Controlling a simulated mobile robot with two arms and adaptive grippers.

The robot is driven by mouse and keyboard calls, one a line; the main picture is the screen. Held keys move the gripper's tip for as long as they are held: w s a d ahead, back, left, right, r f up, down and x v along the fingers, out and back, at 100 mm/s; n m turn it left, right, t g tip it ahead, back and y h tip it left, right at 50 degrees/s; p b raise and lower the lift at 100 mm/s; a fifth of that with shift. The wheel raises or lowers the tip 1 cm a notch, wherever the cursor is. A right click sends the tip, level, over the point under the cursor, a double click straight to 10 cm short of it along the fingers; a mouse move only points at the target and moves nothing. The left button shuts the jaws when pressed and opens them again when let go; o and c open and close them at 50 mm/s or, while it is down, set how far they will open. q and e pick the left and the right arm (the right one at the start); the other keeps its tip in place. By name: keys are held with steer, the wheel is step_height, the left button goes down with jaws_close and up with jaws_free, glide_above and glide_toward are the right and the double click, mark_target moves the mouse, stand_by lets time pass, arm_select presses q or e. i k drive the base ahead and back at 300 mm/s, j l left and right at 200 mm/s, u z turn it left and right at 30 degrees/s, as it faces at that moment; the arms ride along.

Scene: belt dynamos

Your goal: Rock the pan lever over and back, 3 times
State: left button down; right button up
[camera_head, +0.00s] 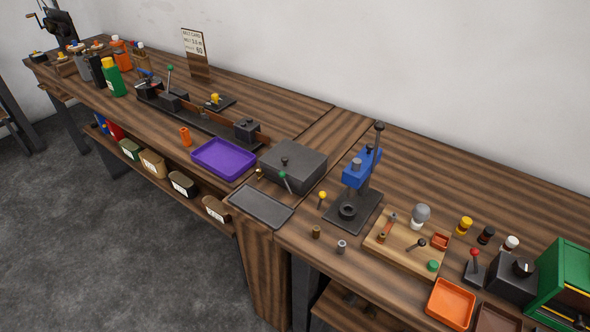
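No part labelled as the pan lever can be read. A lever with a green knob (282,175) leans at the front of a dark grey box (296,160), just behind a flat grey pan (262,206) at the bench's front edge. A small brass-coloured knob (259,173) stands to its left. Other levers show too: a green-knobbed one (170,70) on the long dark fixture and a red-knobbed one (475,254) at the right. Neither of my grippers shows in the view.
A purple tray (223,158) lies left of the pan. A blue-headed press (361,168) stands to the right, with a yellow-knobbed pin (322,196) close by. A wooden board (398,250) with small parts and an orange tray (451,304) lie further right.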

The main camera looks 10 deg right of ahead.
mark_target(281, 175)
steer(key=i+j+z, duration=0.1)
steer(key=z, duration=0.35)
steer(key=j+z, duration=0.15)
steer(key=z, duration=0.3)
steer(key=i+j+z, duration=0.1)
steer(key=z, duration=0.35)
steer(key=j+z, duration=0.2)
steer(key=z, duration=0.25)
steer(key=j+z, duration=0.2)
steer(key=z, duration=0.25)
